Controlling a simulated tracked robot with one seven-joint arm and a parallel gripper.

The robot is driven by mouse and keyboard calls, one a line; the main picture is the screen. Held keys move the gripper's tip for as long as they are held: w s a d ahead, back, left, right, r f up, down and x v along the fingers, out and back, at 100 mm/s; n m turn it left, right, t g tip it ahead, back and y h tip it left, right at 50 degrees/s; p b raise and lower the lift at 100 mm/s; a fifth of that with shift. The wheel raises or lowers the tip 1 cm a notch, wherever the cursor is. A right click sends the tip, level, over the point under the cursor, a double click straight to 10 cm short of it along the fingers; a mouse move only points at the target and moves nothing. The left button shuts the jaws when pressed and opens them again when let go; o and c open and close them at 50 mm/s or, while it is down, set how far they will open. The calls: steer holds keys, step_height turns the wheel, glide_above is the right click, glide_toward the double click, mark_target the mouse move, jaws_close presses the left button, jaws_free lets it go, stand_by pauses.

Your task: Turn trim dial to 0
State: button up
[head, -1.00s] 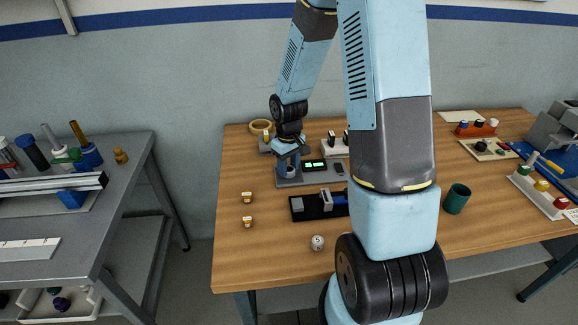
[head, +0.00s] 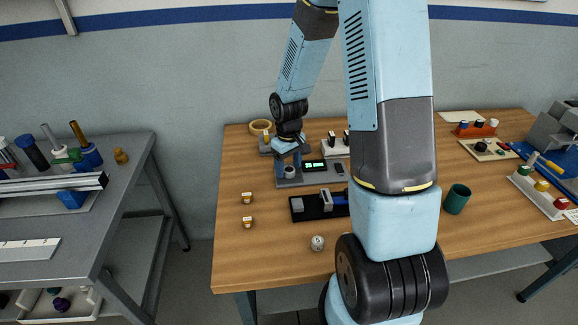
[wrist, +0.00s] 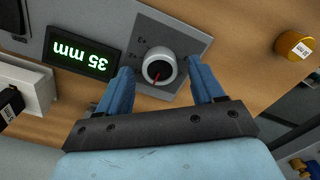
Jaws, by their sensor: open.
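A round pale-grey dial knob (wrist: 159,67) with a red pointer line sits on a dark grey plate (wrist: 185,38) in the wrist view. The pointer runs toward the picture's lower edge, slightly left. The knob also shows in the head view (head: 290,172). A display (wrist: 73,50) beside it reads 35 mm in green, upside down in the wrist view. My gripper (wrist: 160,72) is open, with one blue finger on each side of the knob. Gaps show between the fingers and the knob. In the head view my gripper (head: 289,161) is over the knob.
A black fixture (head: 310,208) stands in front of the dial plate. The wooden table's (head: 235,265) front left is clear.

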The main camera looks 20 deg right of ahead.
mark_target(289, 169)
step_height(289, 169, up, 13)
steer(key=shift+r, duration=0.15)
stand_by(0.4)
steer(key=s+r+m+t, duration=0.4)
steer(key=s+r+t, duration=0.1)
steer(key=s+r, duration=1.4)
steer(key=s, duration=0.4)
steer(key=shift+m+t, duration=0.3)
steer(key=shift+d+r, duration=0.1)
stand_by(1.3)
